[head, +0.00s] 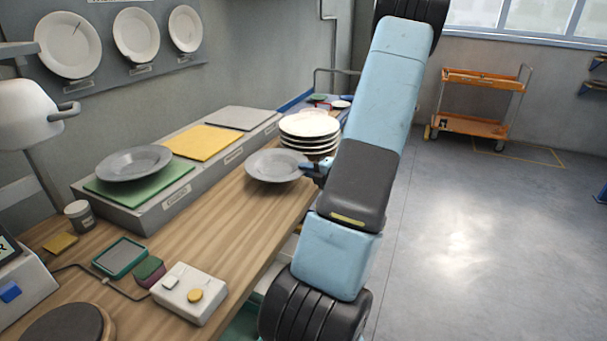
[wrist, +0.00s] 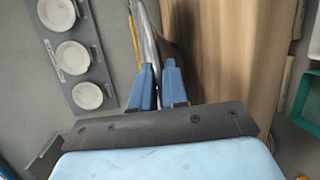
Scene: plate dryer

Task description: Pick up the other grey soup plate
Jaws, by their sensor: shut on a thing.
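One grey soup plate (head: 134,163) lies on the green mat (head: 150,188) at the left end of the grey platform. The other grey soup plate (head: 273,166) is at the platform's right side, near the white plate stack. My gripper (head: 312,172) is shut on the right rim of this second plate. In the wrist view, my gripper's blue fingers (wrist: 158,70) close on the plate (wrist: 149,38), seen nearly edge-on. I cannot tell exactly how far the plate is above the wooden bench. Part of my gripper is hidden behind my arm in the head view.
White stacked plates (head: 309,128) stand just behind the held plate. The platform also bears a yellow mat (head: 205,142) and a grey mat (head: 238,117). A white button box (head: 189,294) sits on the front bench. The wooden bench (head: 225,228) is clear in the middle.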

